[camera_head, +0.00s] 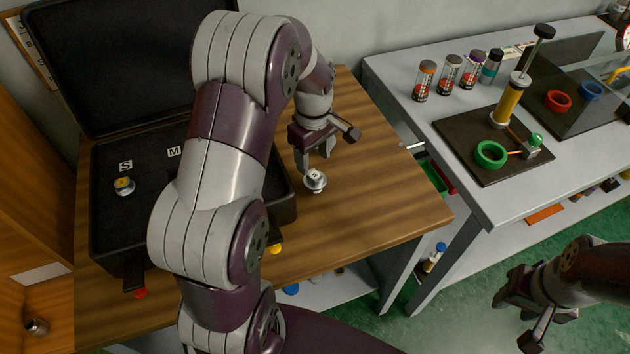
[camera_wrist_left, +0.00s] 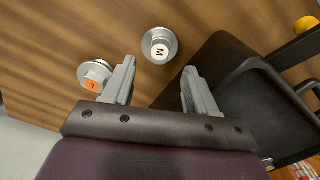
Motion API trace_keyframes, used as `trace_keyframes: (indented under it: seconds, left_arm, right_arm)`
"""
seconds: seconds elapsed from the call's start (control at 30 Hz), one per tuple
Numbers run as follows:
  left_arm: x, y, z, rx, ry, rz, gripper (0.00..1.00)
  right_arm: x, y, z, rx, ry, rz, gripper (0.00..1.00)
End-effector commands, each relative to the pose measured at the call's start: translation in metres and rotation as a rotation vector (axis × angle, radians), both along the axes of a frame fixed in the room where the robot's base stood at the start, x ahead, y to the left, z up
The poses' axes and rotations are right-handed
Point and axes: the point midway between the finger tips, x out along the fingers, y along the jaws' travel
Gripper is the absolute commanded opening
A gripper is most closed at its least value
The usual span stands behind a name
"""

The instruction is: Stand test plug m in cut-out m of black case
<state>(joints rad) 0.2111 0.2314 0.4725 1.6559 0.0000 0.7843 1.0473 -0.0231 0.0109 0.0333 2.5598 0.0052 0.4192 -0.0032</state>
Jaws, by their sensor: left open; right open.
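Test plug m (camera_head: 314,181), a silvery round plug with a pale top, stands on the wooden table right of the case. In the left wrist view its M label (camera_wrist_left: 159,48) shows just beyond the fingertips. My left gripper (camera_head: 313,163) is open and empty above the table, close behind plug m; its fingers (camera_wrist_left: 159,68) are apart with the plug ahead of the gap. The black case (camera_head: 107,225) is open at left, with S and M labels (camera_head: 174,152) inside. My left arm hides cut-out m. My right gripper (camera_head: 520,306) is open and empty over the floor.
A plug with an orange label (camera_wrist_left: 94,76) stands beside plug m in the wrist view. A yellow-topped plug (camera_head: 124,187) sits by the S label in the case. The case lid (camera_head: 120,60) stands raised. A grey bench (camera_head: 400,90) holds vials and a pump.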

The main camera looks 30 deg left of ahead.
Motion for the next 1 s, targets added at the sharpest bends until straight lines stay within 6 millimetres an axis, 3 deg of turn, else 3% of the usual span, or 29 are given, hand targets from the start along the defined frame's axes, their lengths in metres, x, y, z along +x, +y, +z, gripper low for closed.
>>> trace_keyframes:
  seconds: [0.3, 0.57, 0.73, 0.77, 1.0]
  left_arm:
    - [0.000, -0.003, -0.050, 0.000, 0.000, -0.002, 0.57]
    - [0.001, -0.003, -0.055, 0.001, -0.003, -0.002, 0.57]
    - [0.001, -0.003, -0.055, 0.000, -0.002, -0.002, 0.05]
    - [0.001, -0.003, -0.055, 0.000, -0.002, -0.002, 0.00]
    - [0.001, -0.003, -0.055, 0.001, -0.003, -0.002, 0.00]
  right_arm:
    - [0.000, 0.000, 0.006, 0.000, 0.000, 0.000, 0.43]
    - [0.000, 0.000, 0.006, 0.000, 0.000, 0.000, 0.43]
    - [0.000, 0.000, 0.006, 0.000, 0.000, 0.000, 0.43]
    - [0.000, 0.000, 0.006, 0.000, 0.000, 0.000, 0.43]
    - [0.000, 0.000, 0.006, 0.000, 0.000, 0.000, 0.43]
